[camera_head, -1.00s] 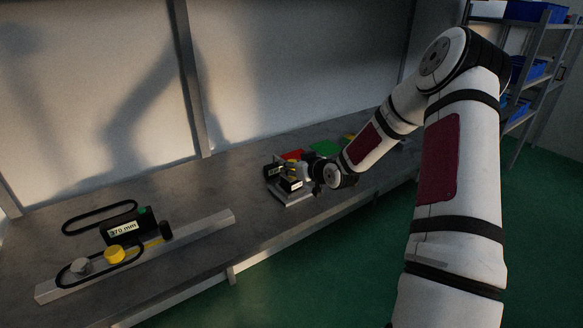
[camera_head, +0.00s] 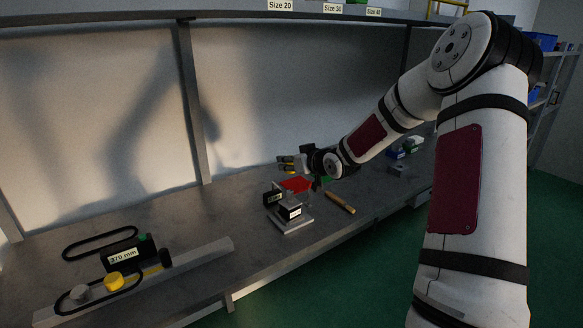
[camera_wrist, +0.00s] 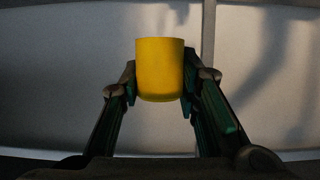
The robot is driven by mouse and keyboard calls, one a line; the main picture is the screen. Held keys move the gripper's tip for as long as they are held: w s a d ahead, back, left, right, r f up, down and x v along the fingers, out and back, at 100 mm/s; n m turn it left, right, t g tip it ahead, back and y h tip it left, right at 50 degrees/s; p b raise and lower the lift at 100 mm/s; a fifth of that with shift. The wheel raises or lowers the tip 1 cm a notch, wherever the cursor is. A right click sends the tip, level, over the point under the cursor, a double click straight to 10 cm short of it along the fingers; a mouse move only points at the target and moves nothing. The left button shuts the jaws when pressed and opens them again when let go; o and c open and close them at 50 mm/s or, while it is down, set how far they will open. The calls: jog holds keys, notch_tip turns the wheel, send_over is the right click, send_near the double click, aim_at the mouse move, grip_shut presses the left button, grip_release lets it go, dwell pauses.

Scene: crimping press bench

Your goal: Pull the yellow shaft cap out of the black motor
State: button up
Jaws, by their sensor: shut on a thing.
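The yellow shaft cap (camera_wrist: 160,68) stands between my gripper's fingers (camera_wrist: 158,95) in the wrist view, with my gripper shut on it. In the head view my gripper (camera_head: 287,164) is raised above and behind the motor fixture, and a bit of yellow cap (camera_head: 291,172) shows at its tips. The black motor (camera_head: 290,213) with a white label sits on a small grey metal stand on the bench. The cap is apart from the motor. The motor's shaft is too small to make out.
A red pad (camera_head: 296,185) lies behind the stand and a wooden-handled tool (camera_head: 340,203) lies to its right. At left are a metal rail (camera_head: 205,255), a belt over pulleys and a "370 mm" box (camera_head: 125,254). A shelf with size labels (camera_head: 332,8) runs above.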

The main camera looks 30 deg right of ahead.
jog(key=shift+r+p, duration=0.45)
jog(key=shift+r, duration=0.3)
jog(key=shift+r+p, duration=1.25)
jog(key=shift+r, duration=0.35)
jog(key=shift+f, duration=0.1)
